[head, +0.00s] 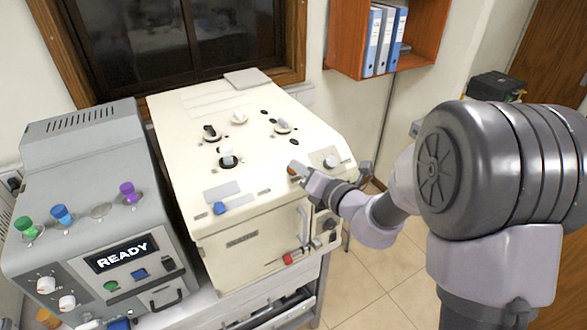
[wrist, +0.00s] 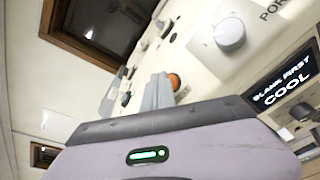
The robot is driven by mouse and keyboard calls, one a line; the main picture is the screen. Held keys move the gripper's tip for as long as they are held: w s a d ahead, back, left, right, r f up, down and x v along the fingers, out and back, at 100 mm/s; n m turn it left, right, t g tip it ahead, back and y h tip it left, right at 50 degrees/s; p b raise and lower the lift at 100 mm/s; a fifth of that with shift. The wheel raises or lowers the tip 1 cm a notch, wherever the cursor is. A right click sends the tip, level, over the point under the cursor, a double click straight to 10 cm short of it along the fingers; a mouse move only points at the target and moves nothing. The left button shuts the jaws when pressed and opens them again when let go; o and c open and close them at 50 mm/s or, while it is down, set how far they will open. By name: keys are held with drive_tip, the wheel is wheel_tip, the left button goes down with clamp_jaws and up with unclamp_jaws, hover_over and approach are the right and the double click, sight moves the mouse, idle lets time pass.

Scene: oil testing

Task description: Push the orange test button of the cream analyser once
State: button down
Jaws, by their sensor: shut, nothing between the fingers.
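The cream analyser (head: 225,235) stands in the middle of the head view, with knobs and dark holes on its sloping top. Its orange test button (wrist: 174,82) shows in the wrist view, just right of my fingertips. My gripper (wrist: 160,76) is shut and empty, its grey fingers pointing at the panel beside the button. In the head view, my gripper (head: 297,170) reaches the analyser's right front top edge, and the button (head: 291,171) shows as a small orange-brown spot at the fingertips, partly hidden. I cannot tell whether the fingers touch it.
A large pale knob (wrist: 230,33) sits right of the button in the wrist view. A dark display (wrist: 285,78) reads "BLANK FIRST COOL". A grey machine (head: 85,195) with coloured caps and a "READY" display stands left. Open tiled floor (head: 375,285) lies right of the bench.

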drive_tip(key=shift+w+a+f, duration=0.15)
drive_tip(key=shift+w+f, duration=0.05)
drive_tip(key=shift+f, duration=0.2)
idle(0.3)
drive_tip(key=shift+r, duration=0.15)
drive_tip(key=shift+s+d+r+p, duration=0.3)
drive_tip(key=shift+s+r+p, duration=0.1)
drive_tip(key=shift+r, duration=0.2)
drive_tip(key=r+p, duration=0.1)
drive_tip(key=s+d+r+p, duration=0.1)
drive_tip(key=s+r+p, duration=0.1)
drive_tip(key=r, duration=0.1)
drive_tip(key=shift+s+d, duration=0.2)
drive_tip(key=shift+d, duration=0.1)
idle(0.7)
